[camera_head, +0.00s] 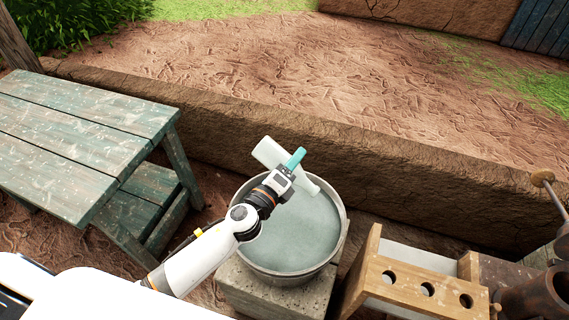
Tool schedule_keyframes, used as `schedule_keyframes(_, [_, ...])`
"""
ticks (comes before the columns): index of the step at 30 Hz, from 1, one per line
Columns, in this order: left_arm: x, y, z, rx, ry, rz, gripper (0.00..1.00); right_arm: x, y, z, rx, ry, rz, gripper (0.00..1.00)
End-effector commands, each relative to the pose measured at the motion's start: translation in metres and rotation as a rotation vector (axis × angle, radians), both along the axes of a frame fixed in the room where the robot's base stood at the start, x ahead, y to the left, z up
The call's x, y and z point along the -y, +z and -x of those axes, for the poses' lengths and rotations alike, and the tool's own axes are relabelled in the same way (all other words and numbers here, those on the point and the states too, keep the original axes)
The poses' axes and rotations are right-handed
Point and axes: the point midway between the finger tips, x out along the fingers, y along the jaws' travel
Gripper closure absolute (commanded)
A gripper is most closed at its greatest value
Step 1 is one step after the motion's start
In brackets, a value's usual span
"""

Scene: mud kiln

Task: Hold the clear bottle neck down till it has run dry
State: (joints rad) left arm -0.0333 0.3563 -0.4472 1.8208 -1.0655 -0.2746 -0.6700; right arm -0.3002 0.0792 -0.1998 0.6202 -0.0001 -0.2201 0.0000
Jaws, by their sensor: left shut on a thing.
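My left gripper (293,164), with teal fingertips, is shut on the pale, see-through bottle (268,152). The bottle slants over the far rim of a round metal basin (291,274). Its wide body points up and left, and its narrower end points down and right, over the basin's inside. The gripper covers the bottle's middle. Grey-green water (298,232) lies in the basin. I cannot make out a stream from the bottle or how much is left in it. My right gripper is not in view.
The basin stands on a stone block (265,293). A wooden rack (425,290) with round holes stands right of it, beside rusty metal pieces (540,295). A worn green bench table (85,130) stands left. A low mud wall (400,185) runs behind.

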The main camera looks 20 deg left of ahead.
Motion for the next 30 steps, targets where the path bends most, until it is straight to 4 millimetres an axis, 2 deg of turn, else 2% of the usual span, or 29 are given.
schedule_keyframes(5, [0.000, 0.000, 0.000, -0.003, 0.000, 0.019, 0.74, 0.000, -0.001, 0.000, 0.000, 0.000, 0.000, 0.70])
schedule_keyframes(8, [0.000, -0.001, 0.000, -0.042, 0.002, 0.181, 0.74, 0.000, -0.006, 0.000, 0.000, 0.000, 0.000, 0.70])
schedule_keyframes(12, [0.000, 0.001, 0.000, -0.115, 0.001, 0.494, 0.74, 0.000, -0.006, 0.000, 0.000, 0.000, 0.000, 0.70])
schedule_keyframes(15, [0.000, 0.001, 0.000, -0.146, 0.000, 0.627, 0.74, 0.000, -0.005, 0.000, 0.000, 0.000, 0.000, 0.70])
schedule_keyframes(25, [0.000, 0.001, 0.000, -0.162, -0.001, 0.689, 0.74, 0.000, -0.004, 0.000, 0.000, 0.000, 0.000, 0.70])
schedule_keyframes(30, [0.000, 0.003, 0.000, -0.239, 0.003, 1.021, 0.74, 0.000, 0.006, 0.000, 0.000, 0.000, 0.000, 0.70])
